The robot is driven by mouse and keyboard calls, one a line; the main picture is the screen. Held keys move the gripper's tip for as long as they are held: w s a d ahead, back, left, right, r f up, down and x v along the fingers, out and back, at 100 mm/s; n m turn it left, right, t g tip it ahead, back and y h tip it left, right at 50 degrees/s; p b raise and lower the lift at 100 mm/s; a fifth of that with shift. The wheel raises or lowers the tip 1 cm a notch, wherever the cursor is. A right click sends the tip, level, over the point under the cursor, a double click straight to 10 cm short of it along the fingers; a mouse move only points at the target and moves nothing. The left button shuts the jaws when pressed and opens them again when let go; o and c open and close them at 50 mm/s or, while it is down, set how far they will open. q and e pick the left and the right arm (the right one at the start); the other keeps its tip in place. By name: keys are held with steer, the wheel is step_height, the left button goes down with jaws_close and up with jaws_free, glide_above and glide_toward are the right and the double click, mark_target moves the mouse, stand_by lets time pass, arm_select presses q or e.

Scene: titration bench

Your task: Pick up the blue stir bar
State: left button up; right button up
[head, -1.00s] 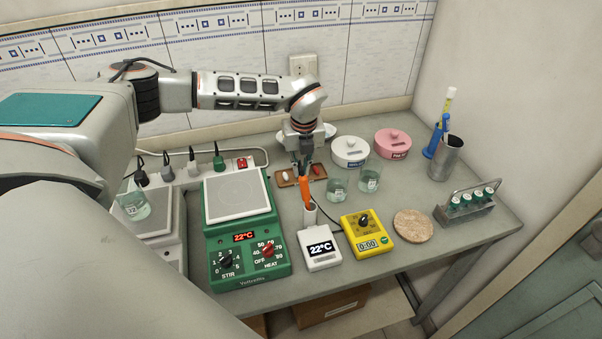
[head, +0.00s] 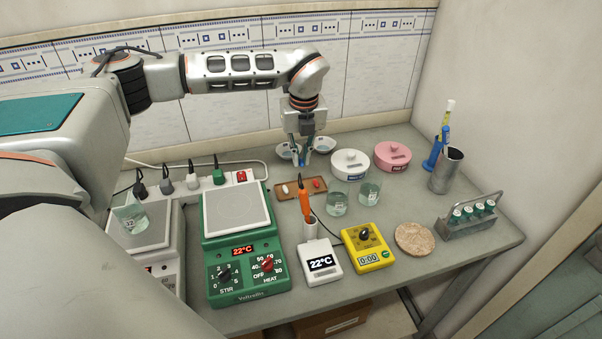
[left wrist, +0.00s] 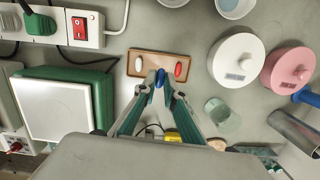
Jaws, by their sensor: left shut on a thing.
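The blue stir bar (left wrist: 160,79) is held between the fingertips of my left gripper (left wrist: 160,84) in the left wrist view. In the head view my left gripper (head: 303,158) is above the back of the bench, and the stir bar shows there as a small blue spot (head: 300,163). The brown tray (left wrist: 150,57) lies below in the wrist view, with a white stir bar (left wrist: 139,64) at its left and a red one (left wrist: 179,68) at its right. It also shows in the head view (head: 290,196). My right gripper is not in view.
Two small bowls (head: 323,145) stand behind the gripper. A white round container (head: 350,163) and a pink one (head: 392,157) stand to its right. A green hotplate (head: 250,292) is at left.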

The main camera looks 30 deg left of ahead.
mark_target(301, 161)
arm_select(q)
step_height(301, 161, up, 11)
stand_by(0.3)
stand_by(0.4)
